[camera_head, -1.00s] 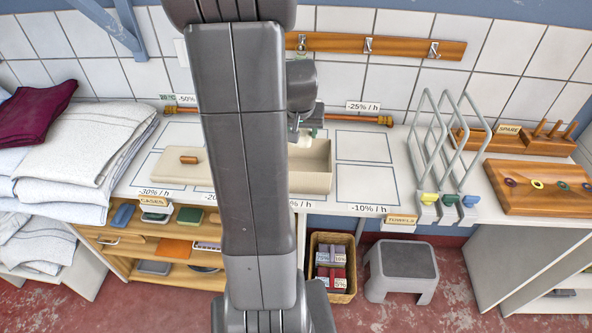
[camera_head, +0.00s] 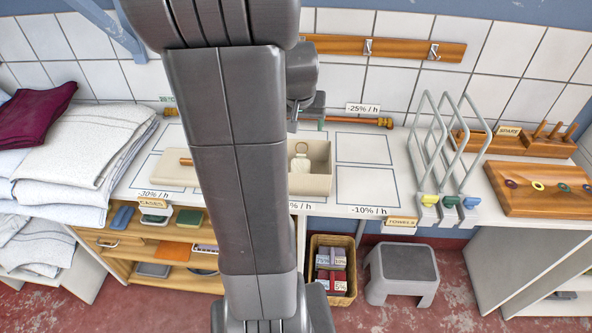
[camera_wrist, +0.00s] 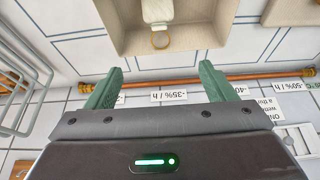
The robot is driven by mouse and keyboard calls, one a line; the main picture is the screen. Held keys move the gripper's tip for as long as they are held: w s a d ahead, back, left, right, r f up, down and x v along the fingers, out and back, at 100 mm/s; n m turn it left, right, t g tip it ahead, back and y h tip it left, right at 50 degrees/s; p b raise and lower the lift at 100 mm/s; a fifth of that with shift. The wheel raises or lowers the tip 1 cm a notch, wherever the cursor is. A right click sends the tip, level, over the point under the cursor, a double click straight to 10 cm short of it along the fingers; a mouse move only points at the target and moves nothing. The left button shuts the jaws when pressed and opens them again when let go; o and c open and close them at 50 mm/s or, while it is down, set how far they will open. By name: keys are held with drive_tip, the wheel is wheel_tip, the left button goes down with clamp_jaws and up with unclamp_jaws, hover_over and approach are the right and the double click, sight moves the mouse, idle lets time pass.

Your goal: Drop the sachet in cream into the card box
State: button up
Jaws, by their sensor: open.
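The cream sachet (camera_head: 300,168) lies inside the card box (camera_head: 318,183), a beige open-topped box on the worktop, partly hidden behind my arm in the head view. In the wrist view the sachet (camera_wrist: 157,12) is at the top, with a tan ring at its end, inside the card box (camera_wrist: 200,38). My gripper (camera_wrist: 160,82) shows two green fingers spread apart with nothing between them. It is apart from the sachet, toward the wall side of the box. In the head view my arm hides most of the gripper.
Grey wire racks (camera_head: 440,150) stand right of the box. Folded linens (camera_head: 85,150) are at far left. Marked worktop areas (camera_head: 367,186) right of the box are clear.

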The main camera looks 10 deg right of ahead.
drive_tip(key=d+v, duration=0.1)
drive_tip(key=v, duration=0.8)
drive_tip(key=shift+a+b, duration=0.35)
drive_tip(key=shift+a, duration=0.15)
drive_tip(key=w+p+x, duration=0.1)
drive_tip(key=p+x, duration=0.2)
drive_tip(key=x, duration=0.8)
drive_tip(key=shift+d+r+p, duration=0.2)
drive_tip(key=shift+r+p, duration=0.1)
